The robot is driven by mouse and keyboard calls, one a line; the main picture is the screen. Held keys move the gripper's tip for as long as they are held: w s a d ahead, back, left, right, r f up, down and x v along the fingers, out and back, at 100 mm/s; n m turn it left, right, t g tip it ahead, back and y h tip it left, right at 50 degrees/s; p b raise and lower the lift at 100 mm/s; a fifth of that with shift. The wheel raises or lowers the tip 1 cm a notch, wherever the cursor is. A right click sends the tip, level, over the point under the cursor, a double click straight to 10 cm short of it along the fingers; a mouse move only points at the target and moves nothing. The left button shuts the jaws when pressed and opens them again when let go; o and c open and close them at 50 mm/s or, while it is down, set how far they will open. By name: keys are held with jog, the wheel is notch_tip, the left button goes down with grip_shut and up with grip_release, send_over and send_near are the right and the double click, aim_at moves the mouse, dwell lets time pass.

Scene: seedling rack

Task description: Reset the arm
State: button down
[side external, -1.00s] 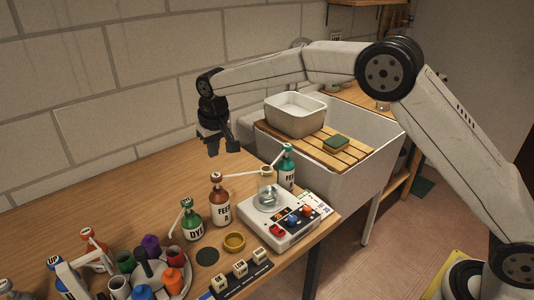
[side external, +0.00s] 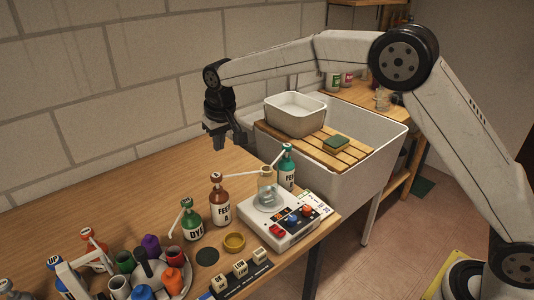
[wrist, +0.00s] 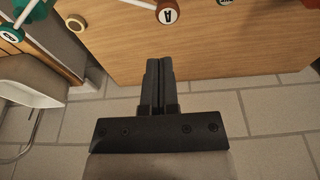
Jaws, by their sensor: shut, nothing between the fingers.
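My gripper (side external: 229,142) hangs from the raised arm above the back part of the wooden table, in front of the block wall and left of the sink. In the wrist view my gripper (wrist: 159,62) has its two dark fingers together, with nothing between them. It touches nothing that I can see. The wooden table top (side external: 120,207) below it is bare there.
Brown (side external: 219,205) and green (side external: 192,222) pump bottles stand by a white device (side external: 297,231) with a clear vessel on it. Another green bottle (side external: 286,170) stands near the sink (side external: 385,150). A pale basin (side external: 294,119) sits on the sink's slats. Several coloured cups crowd the front left.

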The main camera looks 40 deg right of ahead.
jog(key=s+d+f, duration=0.2)
jog(key=s+d, duration=0.2)
jog(key=s, duration=0.6)
jog(key=s+d+f, duration=0.3)
jog(key=s+d, duration=0.2)
jog(key=s, duration=0.5)
jog(key=s+d+f, duration=0.3)
jog(key=s+d, duration=0.1)
jog(key=s, duration=0.6)
jog(key=shift+d, duration=0.15)
